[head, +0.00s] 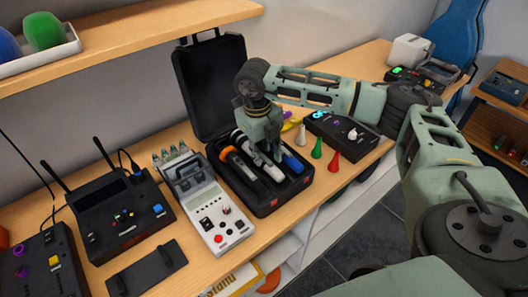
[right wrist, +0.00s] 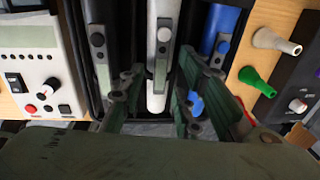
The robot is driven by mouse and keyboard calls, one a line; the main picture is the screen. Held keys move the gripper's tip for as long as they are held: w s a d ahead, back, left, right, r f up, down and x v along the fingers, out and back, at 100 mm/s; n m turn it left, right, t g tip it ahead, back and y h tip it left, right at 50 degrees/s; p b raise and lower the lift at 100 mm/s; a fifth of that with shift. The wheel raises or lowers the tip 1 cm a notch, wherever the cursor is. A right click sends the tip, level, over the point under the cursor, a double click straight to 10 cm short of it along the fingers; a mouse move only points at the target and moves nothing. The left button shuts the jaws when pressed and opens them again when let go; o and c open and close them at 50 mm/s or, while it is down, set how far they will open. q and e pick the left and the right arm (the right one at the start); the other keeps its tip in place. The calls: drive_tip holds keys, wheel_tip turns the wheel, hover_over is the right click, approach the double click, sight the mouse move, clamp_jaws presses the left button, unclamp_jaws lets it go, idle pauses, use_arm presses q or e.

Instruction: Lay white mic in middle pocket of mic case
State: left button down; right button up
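My right gripper (head: 275,156) points down over the case. In the right wrist view its fingers (right wrist: 165,88) stand apart, one on each side of the white mic, with gaps to it. It hides part of the mic in the head view. My left gripper is not in view.
An orange-banded mic (head: 235,160) lies in the left pocket and a blue mic (head: 293,163) in the right one. A white mixer (head: 210,215) stands close on the left. Small coloured cones (head: 317,149) and a black box (head: 340,131) stand on the right.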

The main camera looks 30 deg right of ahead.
drive_tip(key=shift+r, duration=0.1)
drive_tip(key=shift+r, duration=0.2)
wheel_tip(320, 180, up, 12)
drive_tip(key=a+b, duration=0.1)
drive_tip(key=b, duration=0.2)
drive_tip(key=shift+f+b, duration=0.15)
drive_tip(key=shift+b, duration=0.15)
drive_tip(key=shift+a, duration=0.1)
